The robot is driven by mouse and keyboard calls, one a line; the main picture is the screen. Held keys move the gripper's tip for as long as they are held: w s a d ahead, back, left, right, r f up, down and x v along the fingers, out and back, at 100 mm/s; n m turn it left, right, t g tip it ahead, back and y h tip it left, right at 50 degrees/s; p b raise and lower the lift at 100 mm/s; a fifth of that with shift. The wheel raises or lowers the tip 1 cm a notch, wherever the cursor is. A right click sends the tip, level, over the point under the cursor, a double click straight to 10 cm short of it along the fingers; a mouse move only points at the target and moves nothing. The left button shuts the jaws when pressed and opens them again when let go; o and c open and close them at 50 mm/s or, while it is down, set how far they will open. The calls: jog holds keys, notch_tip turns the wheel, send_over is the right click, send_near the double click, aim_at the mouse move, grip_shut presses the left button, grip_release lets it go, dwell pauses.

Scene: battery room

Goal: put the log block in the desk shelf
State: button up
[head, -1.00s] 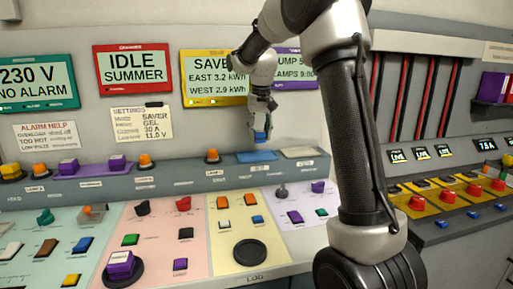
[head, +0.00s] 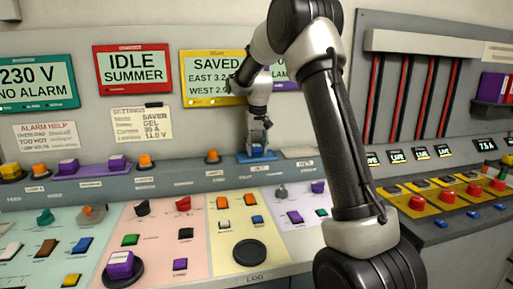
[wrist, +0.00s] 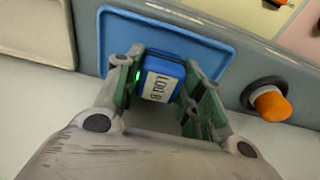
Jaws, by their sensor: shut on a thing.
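The log block is a small blue block (wrist: 172,68) with a white label, partly readable as "LO… B", in the wrist view. My gripper (wrist: 163,88) is shut on it, with one green-lined finger at each side. The block is over a blue rectangular pad with a raised rim (wrist: 112,22) on the grey desk shelf (head: 190,177). In the head view my gripper (head: 258,140) points down at this pad (head: 272,155). I cannot tell whether the block touches the pad. The fingers hide part of the block.
An orange knob (wrist: 270,104) stands beside the pad, and also shows in the head view (head: 212,156). A pale pad (head: 298,153) lies to the right. The round black pad (head: 250,252) above the "LOG" mark is empty. Wall screens (head: 212,77) stand behind.

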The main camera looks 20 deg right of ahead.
aim_at(257, 147)
jog(key=shift+f, duration=0.15)
jog(key=o, duration=1.1)
notch_tip(257, 147, up, 11)
jog(key=s, duration=0.2)
jog(key=s+a+r, duration=0.1)
jog(key=s+r, duration=0.4)
jog(key=s, duration=0.4)
jog(key=s+f+n+t, duration=0.1)
jog(key=s+f, duration=0.3)
jog(key=s, duration=1)
jog(key=s+a+f+n+t, duration=0.1)
jog(key=s+f, duration=0.3)
jog(key=s, duration=1.1)
jog(key=shift+s+a+f+t, duration=0.15)
jog(key=shift+a+f+t, duration=0.05)
jog(key=shift+a+t, duration=0.1)
